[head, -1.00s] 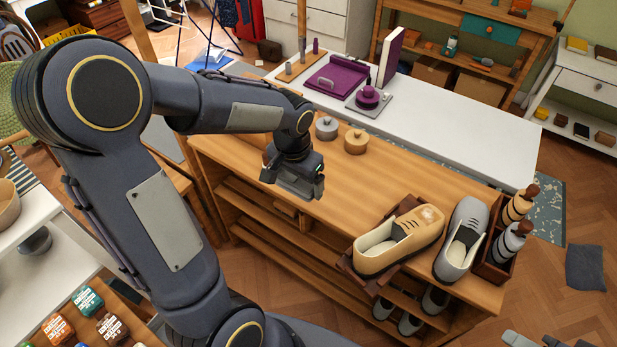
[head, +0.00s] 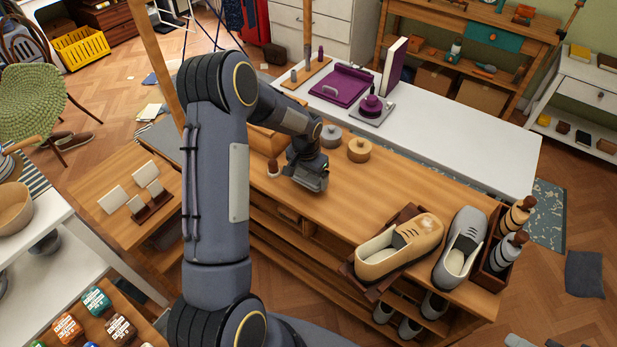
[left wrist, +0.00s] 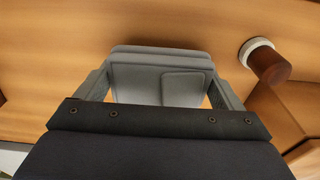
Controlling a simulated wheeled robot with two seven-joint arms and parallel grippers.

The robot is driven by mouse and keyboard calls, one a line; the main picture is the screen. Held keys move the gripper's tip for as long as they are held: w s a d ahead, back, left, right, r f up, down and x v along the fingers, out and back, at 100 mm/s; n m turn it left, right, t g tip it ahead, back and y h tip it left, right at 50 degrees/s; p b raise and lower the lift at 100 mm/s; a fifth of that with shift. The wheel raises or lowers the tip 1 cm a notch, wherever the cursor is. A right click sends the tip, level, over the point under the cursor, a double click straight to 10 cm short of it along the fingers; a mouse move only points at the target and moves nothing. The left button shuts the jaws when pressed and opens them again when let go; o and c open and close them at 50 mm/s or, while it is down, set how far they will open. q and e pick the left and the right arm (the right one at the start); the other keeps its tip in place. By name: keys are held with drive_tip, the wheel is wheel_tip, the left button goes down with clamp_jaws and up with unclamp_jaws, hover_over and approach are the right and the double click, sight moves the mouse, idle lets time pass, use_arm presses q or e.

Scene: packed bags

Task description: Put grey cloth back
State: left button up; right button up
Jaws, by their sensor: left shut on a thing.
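My left gripper (head: 308,180) is low over the left part of the wooden bench top, in front of two round lidded tins. In the left wrist view it (left wrist: 163,95) is shut on the grey cloth (left wrist: 160,75), which looks folded in layers between the two fingers. In the head view the gripper mostly hides the cloth. I cannot tell whether the cloth touches the bench top (head: 350,205). My right gripper is not in view.
A small brush-like thing with a brown top (head: 273,168) stands left of the gripper, beside a wooden box (head: 268,140). The grey tin (head: 331,136) and wooden tin (head: 359,150) stand behind. A tan shoe (head: 400,248) and grey shoe (head: 461,247) are at right. The bench middle is clear.

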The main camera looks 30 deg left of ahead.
sight(309, 183)
use_arm(q)
drive_tip(key=shift+f, duration=0.95)
drive_tip(key=shift+f+b, duration=0.55)
drive_tip(key=shift+b, duration=0.1)
drive_tip(key=o, duration=0.9)
drive_tip(key=shift+s, duration=0.1)
drive_tip(key=shift+d, duration=0.1)
